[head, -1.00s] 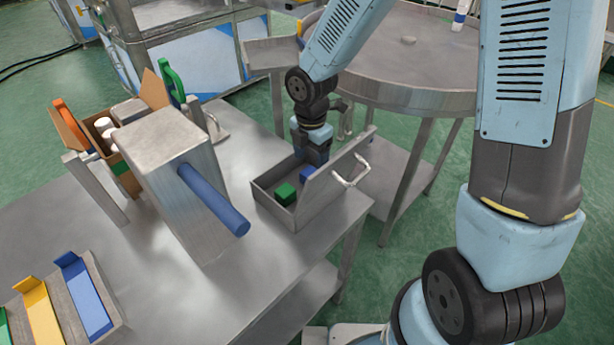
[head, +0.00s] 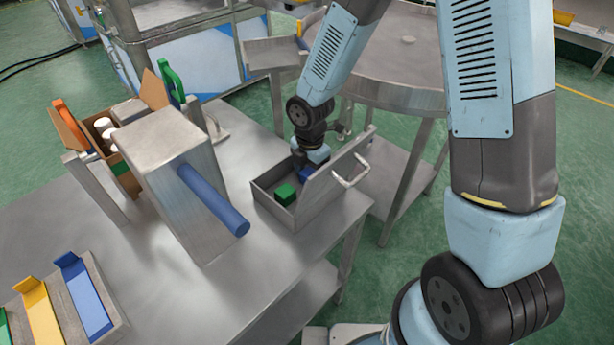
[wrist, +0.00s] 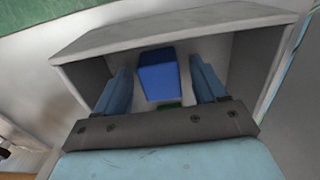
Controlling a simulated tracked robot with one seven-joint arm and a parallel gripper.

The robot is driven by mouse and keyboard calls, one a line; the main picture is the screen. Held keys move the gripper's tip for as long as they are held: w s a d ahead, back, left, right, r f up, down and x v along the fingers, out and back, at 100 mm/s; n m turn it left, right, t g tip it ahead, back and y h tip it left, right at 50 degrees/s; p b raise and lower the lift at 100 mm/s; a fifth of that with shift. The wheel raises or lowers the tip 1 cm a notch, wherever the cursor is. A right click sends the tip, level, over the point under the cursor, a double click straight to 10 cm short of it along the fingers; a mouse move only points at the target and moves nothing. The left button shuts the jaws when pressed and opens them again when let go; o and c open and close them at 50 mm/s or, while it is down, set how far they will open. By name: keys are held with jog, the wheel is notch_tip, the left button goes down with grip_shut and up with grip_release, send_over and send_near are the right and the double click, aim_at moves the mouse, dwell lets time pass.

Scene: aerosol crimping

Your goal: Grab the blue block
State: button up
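The blue block (wrist: 158,80) lies in the metal box, near the box's far wall in the wrist view. My gripper (wrist: 160,66) is open, with one finger on each side of the block and a visible gap at both sides. In the head view my gripper reaches down into the box, and a blue patch, seemingly the block (head: 306,174), shows just below it. My wrist hides part of that area, so the fingertips' height against the block is hard to tell.
A green block (head: 285,194) lies in the box beside the blue one. A press with a blue lever (head: 212,200) stands to the left. The box's walls are close around my gripper.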

jog(key=c, duration=1)
